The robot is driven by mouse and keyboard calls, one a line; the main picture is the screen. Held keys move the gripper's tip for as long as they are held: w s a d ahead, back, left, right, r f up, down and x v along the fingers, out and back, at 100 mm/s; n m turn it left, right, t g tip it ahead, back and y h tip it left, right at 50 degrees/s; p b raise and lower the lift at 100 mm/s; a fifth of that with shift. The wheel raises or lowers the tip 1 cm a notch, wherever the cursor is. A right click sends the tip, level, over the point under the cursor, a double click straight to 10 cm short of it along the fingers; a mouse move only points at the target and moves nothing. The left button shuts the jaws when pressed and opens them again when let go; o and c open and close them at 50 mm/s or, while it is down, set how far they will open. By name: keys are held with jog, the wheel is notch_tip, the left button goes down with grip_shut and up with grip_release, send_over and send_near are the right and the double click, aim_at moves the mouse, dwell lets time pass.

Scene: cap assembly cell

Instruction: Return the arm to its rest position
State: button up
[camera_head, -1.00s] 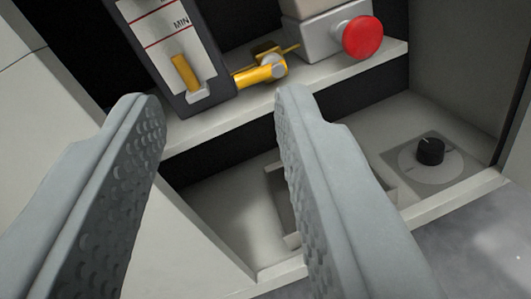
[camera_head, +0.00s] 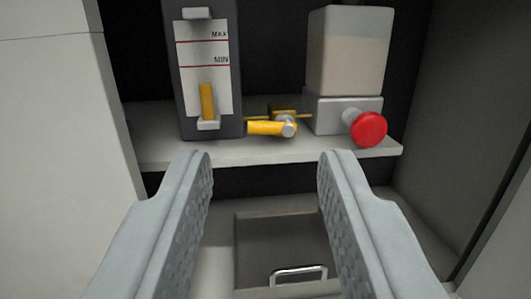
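My gripper (camera_head: 264,160) is in the lower half of the view. Its two grey fingers with bumpy inner faces stand wide apart, with nothing between them. It points into the cabinet, level with the picture, in front of the shelf. The arm itself does not show apart from the fingers.
On the shelf (camera_head: 165,150) stand a gauge marked MAX and MIN (camera_head: 207,65), a yellow-handled valve (camera_head: 268,128) and a clear container (camera_head: 346,52) over a red knob (camera_head: 369,129). Below is a box with a metal handle (camera_head: 299,272). Cabinet walls (camera_head: 65,130) flank both sides.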

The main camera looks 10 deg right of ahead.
notch_tip(320, 180, up, 32)
jog(key=f+y, duration=0.1)
jog(key=s+d+r+g, duration=0.1)
jog(key=s+r, duration=0.4)
jog(key=r, duration=0.4)
jog(key=s+r, duration=0.5)
jog(key=r, duration=0.5)
jog(key=s+r, duration=0.4)
jog(key=s, duration=0.6)
jog(key=s+d+r+n, duration=0.1)
jog(key=s+r, duration=0.4)
jog(key=s, duration=0.5)
jog(key=s+r+g+y, duration=0.1)
jog(key=s+r, duration=0.4)
jog(key=s, duration=0.5)
jog(key=shift+d+r, duration=0.25)
jog(key=shift+d, duration=0.15)
